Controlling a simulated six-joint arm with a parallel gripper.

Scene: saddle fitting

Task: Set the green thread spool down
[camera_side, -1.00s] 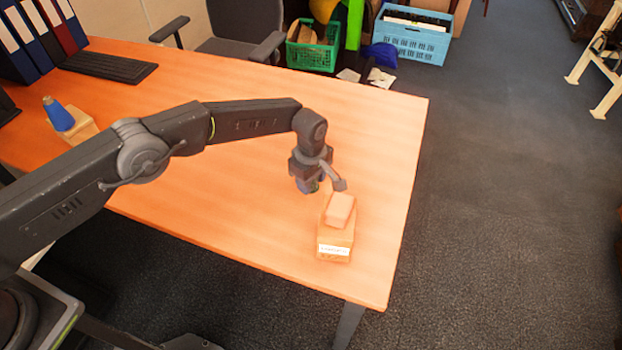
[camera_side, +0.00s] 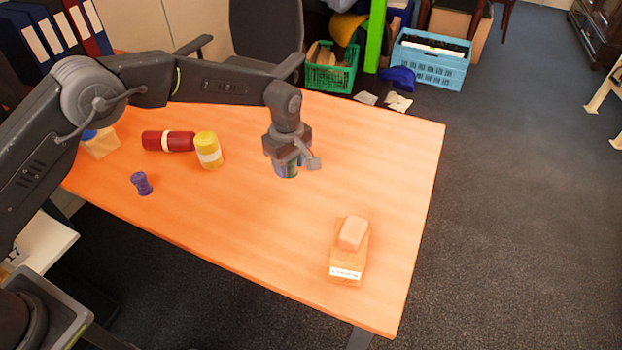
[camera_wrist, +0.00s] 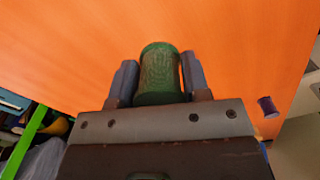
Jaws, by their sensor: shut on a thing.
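The green thread spool (camera_wrist: 159,72) is between the two fingers of my gripper (camera_wrist: 160,82) in the wrist view, and the fingers are shut on it. In the side view my gripper (camera_side: 288,172) points down over the middle of the orange table (camera_side: 250,245). Only a small part of the green spool (camera_side: 291,169) shows there between the fingers. I cannot tell for sure whether its lower end is touching the tabletop or is just above it.
An orange block on a labelled wooden block (camera_side: 345,265) stands at the right front. A red cylinder (camera_side: 168,141), a yellow cylinder (camera_side: 208,150) and a purple spool (camera_side: 142,183) are to the left. The table around my gripper is clear.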

